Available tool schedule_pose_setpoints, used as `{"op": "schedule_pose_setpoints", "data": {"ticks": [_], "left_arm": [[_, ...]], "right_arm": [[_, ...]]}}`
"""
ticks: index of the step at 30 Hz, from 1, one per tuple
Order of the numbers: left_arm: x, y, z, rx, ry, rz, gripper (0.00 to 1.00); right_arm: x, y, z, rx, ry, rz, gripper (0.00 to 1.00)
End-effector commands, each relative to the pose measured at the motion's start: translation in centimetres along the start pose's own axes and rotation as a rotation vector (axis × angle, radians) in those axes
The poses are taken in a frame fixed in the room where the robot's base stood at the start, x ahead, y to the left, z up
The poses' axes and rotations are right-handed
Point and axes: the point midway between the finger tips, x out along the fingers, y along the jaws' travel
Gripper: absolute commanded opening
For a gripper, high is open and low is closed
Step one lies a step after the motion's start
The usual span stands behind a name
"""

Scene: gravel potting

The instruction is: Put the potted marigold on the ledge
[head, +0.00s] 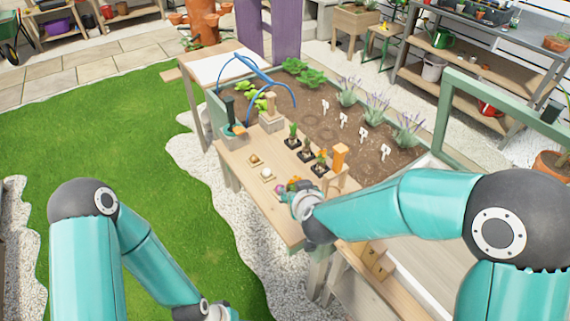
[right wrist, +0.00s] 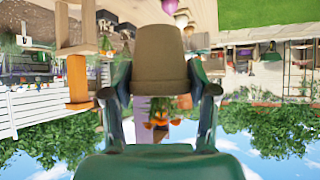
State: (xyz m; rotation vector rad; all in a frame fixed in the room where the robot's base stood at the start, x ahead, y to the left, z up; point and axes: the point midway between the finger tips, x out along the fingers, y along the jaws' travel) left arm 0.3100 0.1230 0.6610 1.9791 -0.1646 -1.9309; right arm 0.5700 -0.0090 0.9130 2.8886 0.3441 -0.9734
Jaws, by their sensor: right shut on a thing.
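My right gripper (right wrist: 160,95) is shut on a tan-brown pot (right wrist: 160,58), with a finger on each side of it. I cannot tell which edge is the ledge. My left arm is at the lower left, its gripper out of frame.
A small white round thing (head: 267,174) sits on the bench. A planting bed (head: 345,135) with lavender and white markers lies behind. A blue hose (head: 250,68) arches at the back left.

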Motion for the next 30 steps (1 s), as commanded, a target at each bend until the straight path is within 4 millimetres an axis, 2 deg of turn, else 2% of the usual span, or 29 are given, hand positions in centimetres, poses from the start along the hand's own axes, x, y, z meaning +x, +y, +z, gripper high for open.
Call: {"op": "schedule_pose_setpoints", "data": {"ticks": [1, 3, 5, 9, 17, 23, 30], "left_arm": [[-1.1, 0.4, 0.0, 0.000, 0.000, 0.000, 0.40], [-1.9, 0.7, 0.0, 0.000, 0.000, 0.000, 0.40], [-2.5, 0.9, 0.0, 0.000, 0.000, 0.000, 0.40], [-2.9, 1.1, 0.0, 0.000, 0.000, 0.000, 0.40], [-3.8, 1.4, 0.0, 0.000, 0.000, 0.000, 0.40], [-4.5, 1.6, 0.0, 0.000, 0.000, 0.000, 0.40], [-5.5, 2.0, 0.0, 0.000, 0.000, 0.000, 0.40]], "right_arm": [[-0.7, -1.3, -2.4, -0.038, 0.008, -0.053, 0.21], [-1.5, -3.1, -4.5, -0.108, 0.007, -0.142, 0.21], [-2.1, -4.2, -5.6, -0.163, 0.004, -0.212, 0.21], [-2.7, -5.1, -6.2, -0.224, -0.001, -0.293, 0.21], [-3.4, -5.3, -6.9, -0.283, -0.003, -0.371, 0.21], [-3.7, -4.9, -7.4, -0.313, -0.002, -0.411, 0.21], [-3.9, -3.3, -8.2, -0.338, -0.002, -0.448, 0.21]]}}
